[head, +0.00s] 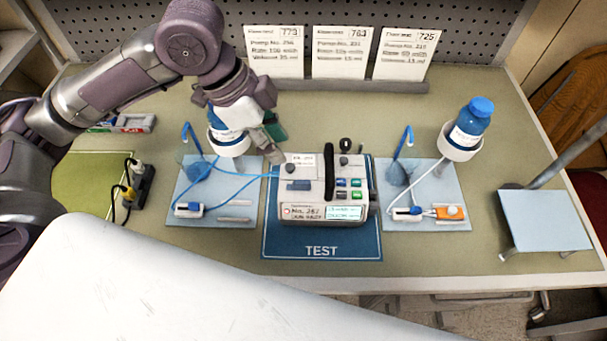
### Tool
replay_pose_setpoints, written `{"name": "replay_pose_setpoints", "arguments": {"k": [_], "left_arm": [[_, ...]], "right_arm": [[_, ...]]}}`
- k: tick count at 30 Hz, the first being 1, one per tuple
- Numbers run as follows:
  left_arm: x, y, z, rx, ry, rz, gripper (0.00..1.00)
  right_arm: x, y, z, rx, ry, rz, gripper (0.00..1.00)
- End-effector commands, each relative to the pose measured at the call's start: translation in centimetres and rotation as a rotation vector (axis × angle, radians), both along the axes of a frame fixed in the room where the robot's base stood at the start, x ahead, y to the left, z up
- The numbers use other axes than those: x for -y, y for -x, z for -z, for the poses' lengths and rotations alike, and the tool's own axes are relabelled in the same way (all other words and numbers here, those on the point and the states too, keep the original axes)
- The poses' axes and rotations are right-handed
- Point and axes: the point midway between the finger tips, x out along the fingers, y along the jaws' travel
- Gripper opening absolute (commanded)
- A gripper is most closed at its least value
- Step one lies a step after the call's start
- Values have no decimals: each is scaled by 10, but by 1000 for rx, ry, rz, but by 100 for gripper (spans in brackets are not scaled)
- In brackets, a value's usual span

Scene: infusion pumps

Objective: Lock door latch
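A white infusion pump (305,213) stands on a blue mat (321,250) marked TEST. A black upright handle (329,168) stands on top of it, with a dark knob at each side and green and blue buttons on the right. I cannot tell for sure which part is the door latch. A blue tube runs to the pump's left side. My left gripper (273,143) reaches down from the upper left, its tip just above and behind the pump's left back corner. Whether it touches the pump is unclear. Its finger opening is hard to see. My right gripper is not in view.
Light blue trays with tubing lie left (238,214) and right (447,217) of the pump. A blue bottle (473,117) stands in a white holder at right; another is partly behind my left arm. Three cards (343,52) stand at the back. Free table lies behind the pump.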

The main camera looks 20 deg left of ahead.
Motion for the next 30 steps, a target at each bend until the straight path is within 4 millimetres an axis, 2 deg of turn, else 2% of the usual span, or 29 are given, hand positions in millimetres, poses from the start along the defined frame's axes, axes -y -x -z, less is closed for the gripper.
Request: {"name": "replay_pose_setpoints", "arguments": {"k": [9, 15, 21, 30], "left_arm": [[26, -5, 63, -5, 2, 2, 36], [38, -9, 93, -4, 1, 1, 36], [43, -11, 107, 0, 1, 1, 36], [44, -11, 109, 0, 0, 1, 36]], "right_arm": [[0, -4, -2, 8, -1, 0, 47], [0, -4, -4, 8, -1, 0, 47], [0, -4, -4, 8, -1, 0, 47], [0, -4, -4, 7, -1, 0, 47]]}}
